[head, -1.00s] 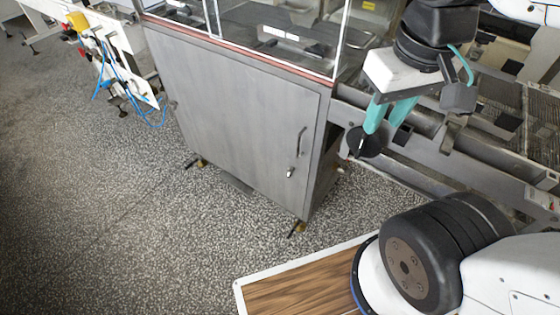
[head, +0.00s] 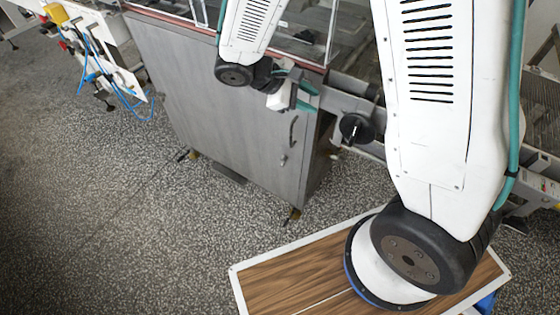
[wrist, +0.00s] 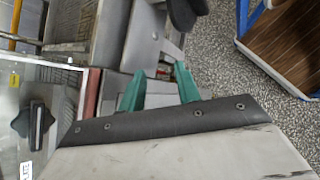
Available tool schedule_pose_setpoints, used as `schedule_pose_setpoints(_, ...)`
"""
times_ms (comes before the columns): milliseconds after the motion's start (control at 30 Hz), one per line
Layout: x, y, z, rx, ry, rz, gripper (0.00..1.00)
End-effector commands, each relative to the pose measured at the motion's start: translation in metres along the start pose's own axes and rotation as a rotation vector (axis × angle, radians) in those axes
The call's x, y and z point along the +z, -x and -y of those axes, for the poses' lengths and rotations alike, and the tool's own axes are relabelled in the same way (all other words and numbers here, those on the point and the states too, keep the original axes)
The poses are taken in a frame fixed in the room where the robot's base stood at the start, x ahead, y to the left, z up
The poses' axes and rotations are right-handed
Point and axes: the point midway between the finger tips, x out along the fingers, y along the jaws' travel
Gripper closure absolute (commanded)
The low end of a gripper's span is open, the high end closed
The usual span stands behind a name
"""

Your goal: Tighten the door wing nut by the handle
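The grey cabinet door (head: 215,105) is closed, seen in the head view. A dark vertical handle (head: 293,131) is near its right edge. The small metal wing nut (head: 283,159) sits just below the handle. My gripper (head: 314,97) is above the handle, near the cabinet's upper right corner, apart from handle and nut. Its teal fingers point to the right, spread apart with nothing between them. In the wrist view the fingers (wrist: 160,90) are also apart and empty. I cannot make out the wing nut in the wrist view.
A black round knob (head: 356,128) on the machine frame is right of the cabinet. A clear guard with a red strip (head: 312,73) tops the cabinet. A wooden-topped platform (head: 270,285) is in front. Speckled floor (head: 130,210) is free at left.

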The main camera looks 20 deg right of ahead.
Motion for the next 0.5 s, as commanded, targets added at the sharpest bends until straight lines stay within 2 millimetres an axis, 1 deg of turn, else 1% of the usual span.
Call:
schedule_pose_setpoints(33,-0.024,-0.008,0.003,0.053,0.069,0.024,0.67)
schedule_pose_setpoints(167,-0.083,-0.025,0.01,0.203,0.235,0.061,0.67)
schedule_pose_setpoints(200,-0.101,-0.031,0.014,0.247,0.286,0.07,0.67)
schedule_pose_setpoints(267,-0.127,-0.04,0.022,0.311,0.36,0.079,0.67)
schedule_pose_setpoints(300,-0.143,-0.045,0.028,0.351,0.406,0.084,0.67)
schedule_pose_setpoints(367,-0.166,-0.054,0.038,0.405,0.473,0.09,0.67)
schedule_pose_setpoints(400,-0.18,-0.06,0.045,0.441,0.518,0.092,0.67)
schedule_pose_setpoints(467,-0.202,-0.071,0.058,0.492,0.585,0.095,0.67)
schedule_pose_setpoints(500,-0.216,-0.078,0.067,0.526,0.63,0.096,0.67)
